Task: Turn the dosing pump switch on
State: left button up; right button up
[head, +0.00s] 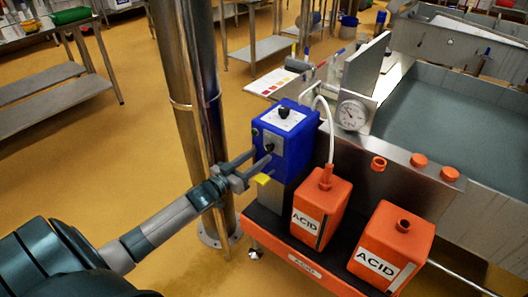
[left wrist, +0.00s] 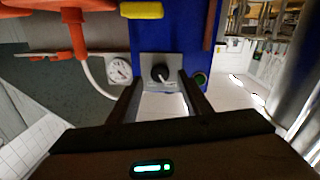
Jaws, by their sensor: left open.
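The dosing pump (head: 296,153) is a blue box on a grey stand, with a black knob on its white top plate. A black rotary switch (head: 269,148) is on its front face. In the left wrist view the switch (left wrist: 160,73) sits on a grey plate, its pale pointer mark slanting slightly. My left gripper (head: 260,160) is open at the pump's front. In the left wrist view its fingers (left wrist: 159,80) stand on either side of the switch; whether they touch it I cannot tell. A green-ringed button (left wrist: 201,78) is beside them. My right gripper is not in view.
Two orange ACID canisters (head: 321,207) (head: 393,250) stand right of the pump on a black-and-red tray (head: 262,219). A white hose runs down to one canister. A dial gauge (head: 352,113) and steel vat (head: 450,120) are behind. A steel post (head: 190,90) stands close left.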

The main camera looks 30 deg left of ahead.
aim_at(266, 151)
pick_arm(q)
jog(key=w, duration=0.3)
jog(key=shift+d, duration=0.25)
jog(key=shift+w, duration=0.4)
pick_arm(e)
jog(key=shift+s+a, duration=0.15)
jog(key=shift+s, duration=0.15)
pick_arm(q)
jog(key=c, duration=1)
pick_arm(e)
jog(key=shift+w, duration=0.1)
